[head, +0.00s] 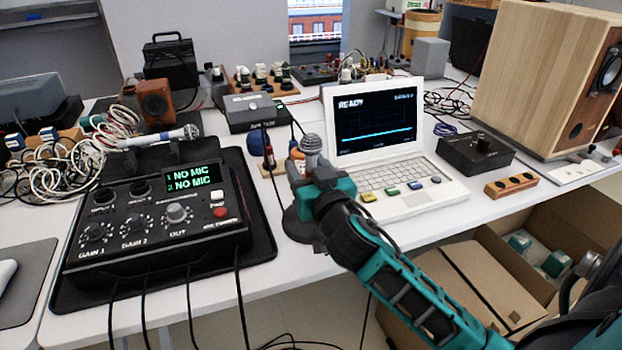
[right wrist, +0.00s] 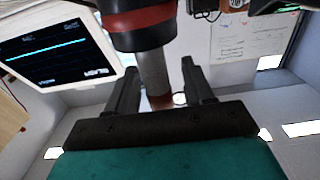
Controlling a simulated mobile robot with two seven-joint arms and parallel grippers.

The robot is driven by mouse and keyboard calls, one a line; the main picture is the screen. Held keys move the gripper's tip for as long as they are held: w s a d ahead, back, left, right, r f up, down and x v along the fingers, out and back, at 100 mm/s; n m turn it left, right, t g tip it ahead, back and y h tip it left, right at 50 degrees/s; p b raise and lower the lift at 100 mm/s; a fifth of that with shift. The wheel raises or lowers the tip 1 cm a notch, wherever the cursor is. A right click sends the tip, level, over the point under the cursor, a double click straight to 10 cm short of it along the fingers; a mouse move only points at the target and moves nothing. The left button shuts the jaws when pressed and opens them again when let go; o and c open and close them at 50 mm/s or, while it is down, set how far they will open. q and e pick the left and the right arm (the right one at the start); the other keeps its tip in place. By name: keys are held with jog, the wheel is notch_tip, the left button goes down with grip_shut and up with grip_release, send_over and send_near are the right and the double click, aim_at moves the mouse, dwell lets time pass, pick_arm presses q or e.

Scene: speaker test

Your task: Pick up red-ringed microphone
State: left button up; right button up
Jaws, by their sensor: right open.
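The microphone with a silver mesh head (head: 310,147) stands upright in front of the laptop, its lower part hidden behind my right gripper (head: 312,190). In the right wrist view a dark body with a red ring (right wrist: 145,22) and a grey shaft (right wrist: 154,72) show close up. My right gripper (right wrist: 160,88) is open, with one finger on each side of the grey shaft. Whether a finger touches it I cannot tell. A second microphone with a blue ring (head: 178,134) lies to the left, behind the mixer. My left gripper is out of view.
The black mixer (head: 160,215) reads "NO MIC" twice and sits on a dark mat at left. The open laptop (head: 395,150) stands just right of the gripper. A wooden speaker (head: 535,75) is at right. Cables hang over the table's front edge.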

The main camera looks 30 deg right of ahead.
jog(key=shift+c, duration=0.5)
grip_shut()
